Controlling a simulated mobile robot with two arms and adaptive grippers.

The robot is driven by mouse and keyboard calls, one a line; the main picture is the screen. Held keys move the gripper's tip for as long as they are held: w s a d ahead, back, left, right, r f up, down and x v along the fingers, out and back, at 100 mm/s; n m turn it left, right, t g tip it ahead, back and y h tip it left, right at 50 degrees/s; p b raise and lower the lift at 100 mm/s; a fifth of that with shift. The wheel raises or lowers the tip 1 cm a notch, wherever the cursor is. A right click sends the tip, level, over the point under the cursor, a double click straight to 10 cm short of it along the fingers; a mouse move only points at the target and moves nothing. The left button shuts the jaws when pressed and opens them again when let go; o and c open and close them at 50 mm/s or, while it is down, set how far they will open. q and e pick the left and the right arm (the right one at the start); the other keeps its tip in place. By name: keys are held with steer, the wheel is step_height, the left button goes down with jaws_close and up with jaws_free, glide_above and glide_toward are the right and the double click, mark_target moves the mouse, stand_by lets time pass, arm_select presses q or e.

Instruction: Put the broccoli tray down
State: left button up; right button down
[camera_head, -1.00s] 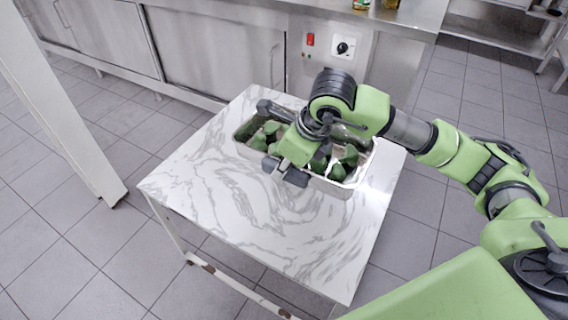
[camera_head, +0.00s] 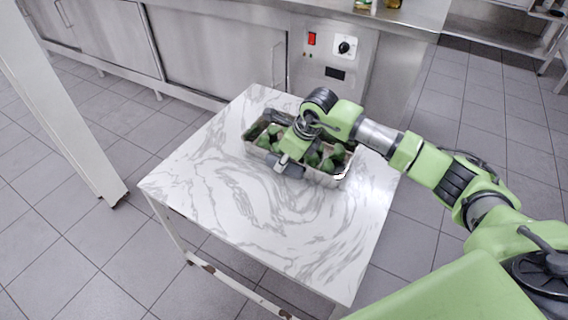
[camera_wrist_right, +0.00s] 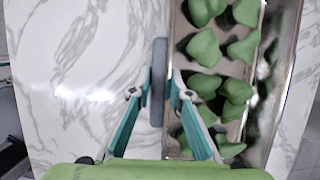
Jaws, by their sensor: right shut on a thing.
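The broccoli tray (camera_head: 322,179) is a rectangular metal tray at the back of the marble-topped table (camera_head: 230,195). It holds several green broccoli pieces (camera_head: 327,158), which show closely in the right wrist view (camera_wrist_right: 204,48). My right gripper (camera_head: 286,165) is shut on the tray's near long wall, with one finger outside and one inside. In the right wrist view the fingers straddle this wall (camera_wrist_right: 170,50). The tray looks level and low over the tabletop; I cannot tell whether its base touches. The arm hides part of the tray. My left gripper is not in view.
The front and left of the tabletop are clear. Steel cabinets (camera_head: 215,45) with a control panel (camera_head: 335,55) stand behind the table. A white post (camera_head: 65,110) stands to the left. Tiled floor surrounds the table.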

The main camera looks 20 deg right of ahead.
steer(key=shift+w+f, duration=0.1)
steer(key=shift+f, duration=0.35)
steer(key=c, duration=1.9)
jaws_free()
steer(key=shift+f, duration=0.1)
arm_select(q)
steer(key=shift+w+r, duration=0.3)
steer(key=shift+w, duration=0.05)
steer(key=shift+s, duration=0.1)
arm_select(e)
steer(key=p+v, duration=0.1)
steer(key=v, duration=1)
steer(key=shift+s+d+r, duration=0.1)
steer(key=shift+s+r, duration=0.15)
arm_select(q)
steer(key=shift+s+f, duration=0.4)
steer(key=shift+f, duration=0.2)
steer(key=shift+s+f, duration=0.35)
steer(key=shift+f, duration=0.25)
arm_select(e)
steer(key=shift+s+r, duration=0.1)
steer(key=shift+r, duration=0.15)
